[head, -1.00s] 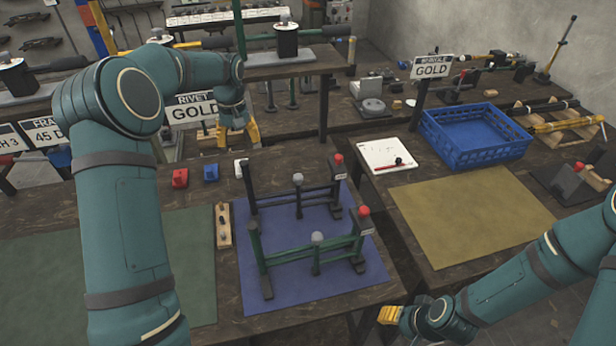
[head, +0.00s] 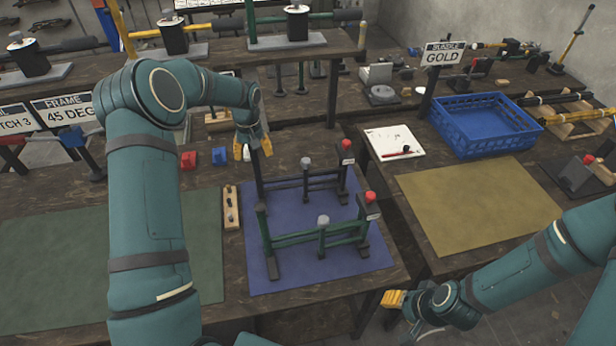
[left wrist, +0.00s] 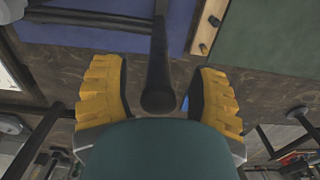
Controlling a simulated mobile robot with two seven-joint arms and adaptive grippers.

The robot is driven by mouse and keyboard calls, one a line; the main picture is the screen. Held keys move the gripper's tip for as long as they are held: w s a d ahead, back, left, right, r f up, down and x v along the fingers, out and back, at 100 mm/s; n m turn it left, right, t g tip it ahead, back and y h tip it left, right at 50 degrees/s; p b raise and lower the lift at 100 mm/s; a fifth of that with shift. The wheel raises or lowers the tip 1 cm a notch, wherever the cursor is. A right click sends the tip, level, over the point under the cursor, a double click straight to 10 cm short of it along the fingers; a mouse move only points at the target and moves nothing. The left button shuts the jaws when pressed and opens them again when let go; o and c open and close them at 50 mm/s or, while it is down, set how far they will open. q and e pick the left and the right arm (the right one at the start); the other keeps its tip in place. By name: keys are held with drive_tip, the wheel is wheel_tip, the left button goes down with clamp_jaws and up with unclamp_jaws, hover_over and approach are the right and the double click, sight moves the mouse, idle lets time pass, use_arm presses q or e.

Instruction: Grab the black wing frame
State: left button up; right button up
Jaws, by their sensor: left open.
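The black wing frame (head: 303,184) stands upright at the back of the blue mat (head: 290,283), with a tall black post at its left end and a red-knobbed post at its right. My left gripper (head: 253,149) is open at the top of the left post. In the left wrist view, the dark post (left wrist: 159,65) with its round end lies between the open yellow fingers (left wrist: 158,98), apart from both. A similar green frame (head: 300,238) stands in front of it. My right gripper (head: 393,299) is low by the table's right edge, its jaws unclear.
Red (head: 188,160) and blue (head: 219,156) blocks and a wooden strip (head: 231,208) lie left of the blue mat. A green mat (head: 60,260) is clear. At right are a blue crate (head: 480,145), a white board (head: 394,142) and a bare yellow mat (head: 480,205).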

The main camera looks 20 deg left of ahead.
use_arm(q)
wheel_tip(320, 180, down, 2)
drive_tip(key=shift+f, duration=0.25)
drive_tip(key=shift+c, duration=0.2)
clamp_jaws()
drive_tip(key=shift+r, duration=0.15)
